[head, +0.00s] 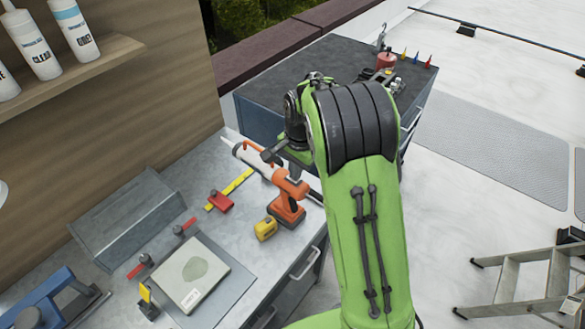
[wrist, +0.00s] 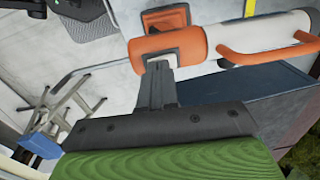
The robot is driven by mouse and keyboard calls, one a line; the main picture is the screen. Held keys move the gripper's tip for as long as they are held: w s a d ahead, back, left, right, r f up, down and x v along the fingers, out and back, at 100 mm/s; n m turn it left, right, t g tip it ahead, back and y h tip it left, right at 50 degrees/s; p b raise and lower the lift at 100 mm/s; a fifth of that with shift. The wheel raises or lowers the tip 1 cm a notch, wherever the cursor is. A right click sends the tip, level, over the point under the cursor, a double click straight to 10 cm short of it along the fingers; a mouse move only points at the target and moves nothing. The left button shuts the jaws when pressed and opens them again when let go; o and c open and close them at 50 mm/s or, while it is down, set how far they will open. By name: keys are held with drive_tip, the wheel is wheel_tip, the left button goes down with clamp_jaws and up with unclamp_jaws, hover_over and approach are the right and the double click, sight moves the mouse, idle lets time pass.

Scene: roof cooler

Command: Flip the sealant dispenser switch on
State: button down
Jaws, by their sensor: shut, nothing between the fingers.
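The sealant dispenser (head: 290,187) stands on the grey workbench, with an orange body and handle, a dark base and a white barrel pointing to the upper left. In the wrist view its orange body (wrist: 185,46) and white barrel (wrist: 278,38) cross the top. My gripper (head: 268,156) is beside the dispenser, near the back of the bench. In the wrist view my gripper (wrist: 160,68) is shut and empty, its fingertips close to the orange body. I cannot tell whether they touch it. I cannot make out the switch or its position.
A yellow tape measure (head: 265,228) sits beside the dispenser's base. A red-and-yellow clamp (head: 221,201) and a tray with a slab (head: 190,272) lie on the workbench (head: 240,245). A blue tool chest (head: 262,115) stands behind. A stepladder (head: 508,282) stands at right.

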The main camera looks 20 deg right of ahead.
sight(300, 184)
wheel_tip(300, 184, up, 16)
drive_tip(key=s+p, duration=0.1)
drive_tip(key=p, duration=0.1)
drive_tip(key=shift+d+f, duration=0.15)
drive_tip(key=shift+d, duration=0.25)
drive_tip(key=shift+s, duration=0.15)
drive_tip(key=s+a+r+n+t, duration=0.1)
drive_tip(key=s+r+n, duration=0.15)
drive_tip(key=s, duration=0.35)
drive_tip(key=s+a+r+n+t, duration=0.1)
drive_tip(key=s+r+n, duration=0.15)
drive_tip(key=s, duration=0.35)
drive_tip(key=s+f+n+t+b, duration=0.1)
drive_tip(key=s+f+n, duration=0.5)
drive_tip(key=s, duration=0.7)
drive_tip(key=shift+s+t+h, duration=0.3)
drive_tip(key=shift+t, duration=0.6)
